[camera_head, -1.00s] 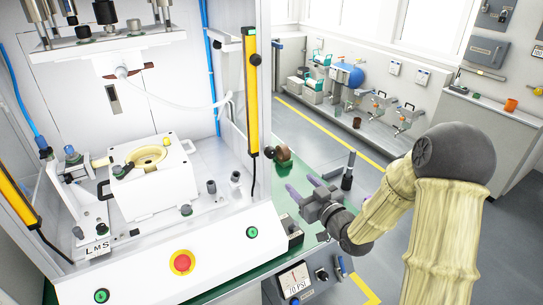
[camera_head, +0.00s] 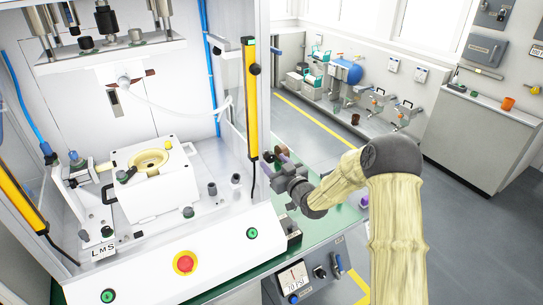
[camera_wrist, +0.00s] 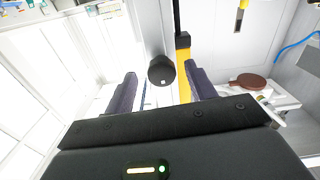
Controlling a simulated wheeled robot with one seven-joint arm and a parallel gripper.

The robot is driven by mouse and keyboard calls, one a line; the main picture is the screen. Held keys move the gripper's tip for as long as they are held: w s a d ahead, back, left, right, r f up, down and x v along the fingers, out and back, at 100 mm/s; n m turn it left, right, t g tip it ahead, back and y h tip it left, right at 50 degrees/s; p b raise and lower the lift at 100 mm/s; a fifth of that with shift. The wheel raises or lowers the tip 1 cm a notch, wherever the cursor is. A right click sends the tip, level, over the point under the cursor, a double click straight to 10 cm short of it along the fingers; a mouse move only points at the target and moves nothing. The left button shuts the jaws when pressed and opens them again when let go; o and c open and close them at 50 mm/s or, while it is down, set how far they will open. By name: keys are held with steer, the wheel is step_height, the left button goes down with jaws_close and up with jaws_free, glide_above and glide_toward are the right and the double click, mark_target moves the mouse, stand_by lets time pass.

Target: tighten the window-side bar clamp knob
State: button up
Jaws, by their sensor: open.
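The black round clamp knob (camera_wrist: 161,70) sits between my two fingers in the wrist view, near the end of the yellow bar (camera_wrist: 184,88). A gap shows on each side of it, and the fingers do not appear to touch it. In the head view the yellow bar (camera_head: 251,110) stands on the right side of the press frame. My gripper (camera_head: 277,163) is open at the right of this knob, pointing towards the bar. It partly hides the area, and how deep the knob lies between the fingers is unclear.
The press frame and white base (camera_head: 222,235) stand just left of my gripper. A red button (camera_head: 184,263) and a pressure panel (camera_head: 296,280) are at the front. A black cable hangs below the bar. Open floor (camera_head: 330,140) lies to the right.

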steer(key=shift+p+x, duration=0.3)
steer(key=shift+x, duration=1.15)
steer(key=c, duration=1)
steer(key=shift+o, duration=0.2)
steer(key=shift+m+b, duration=0.3)
steer(key=shift+b, duration=0.05)
